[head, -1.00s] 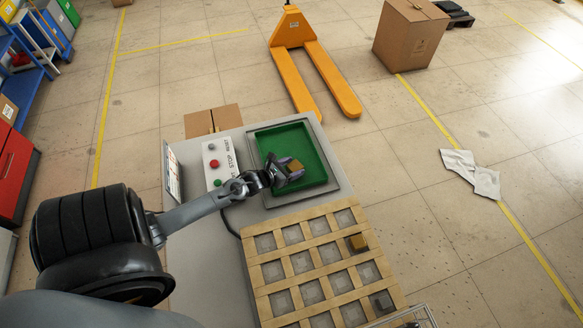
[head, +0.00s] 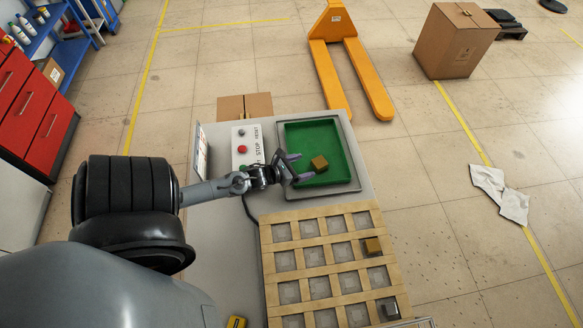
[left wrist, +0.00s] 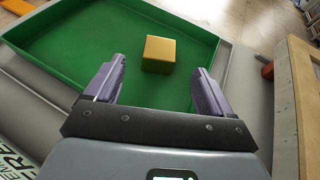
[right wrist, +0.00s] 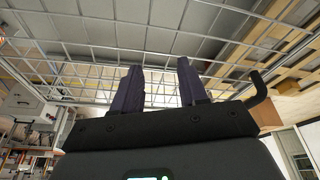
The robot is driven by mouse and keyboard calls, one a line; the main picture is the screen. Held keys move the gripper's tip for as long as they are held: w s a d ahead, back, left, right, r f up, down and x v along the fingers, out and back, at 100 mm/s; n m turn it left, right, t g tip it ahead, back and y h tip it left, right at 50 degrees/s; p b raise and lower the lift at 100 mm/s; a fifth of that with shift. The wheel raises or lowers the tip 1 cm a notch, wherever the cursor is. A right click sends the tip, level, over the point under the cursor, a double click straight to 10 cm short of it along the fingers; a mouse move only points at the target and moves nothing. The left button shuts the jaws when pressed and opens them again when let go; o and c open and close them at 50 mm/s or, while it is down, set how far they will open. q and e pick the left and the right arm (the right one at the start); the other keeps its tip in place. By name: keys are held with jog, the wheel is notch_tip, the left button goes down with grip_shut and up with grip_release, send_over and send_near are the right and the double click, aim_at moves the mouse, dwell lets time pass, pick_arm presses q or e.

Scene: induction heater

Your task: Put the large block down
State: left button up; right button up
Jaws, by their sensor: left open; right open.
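The large block (head: 319,163) is a golden-brown cube resting in the green tray (head: 345,180). My left gripper (head: 298,167) is open at the tray's left side, with its fingers apart and the block just beyond the fingertips. In the left wrist view the block (left wrist: 158,54) sits on the green tray floor ahead of the gap between the fingers, touching neither. My right gripper (right wrist: 160,88) shows only in its own wrist view. It is open and empty, facing a wire mesh.
A wooden grid (head: 318,225) lies in front of the tray, with a brown block (head: 372,246) and a grey block (head: 389,308) at its right side. A button panel (head: 243,148) stands left of the tray. A cardboard box (head: 245,106) is behind the table.

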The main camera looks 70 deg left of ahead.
pick_arm(q)
jog(key=shift+v, duration=2.35)
pick_arm(e)
jog(key=shift+d+r, duration=0.15)
pick_arm(q)
jog(key=shift+w, duration=0.1)
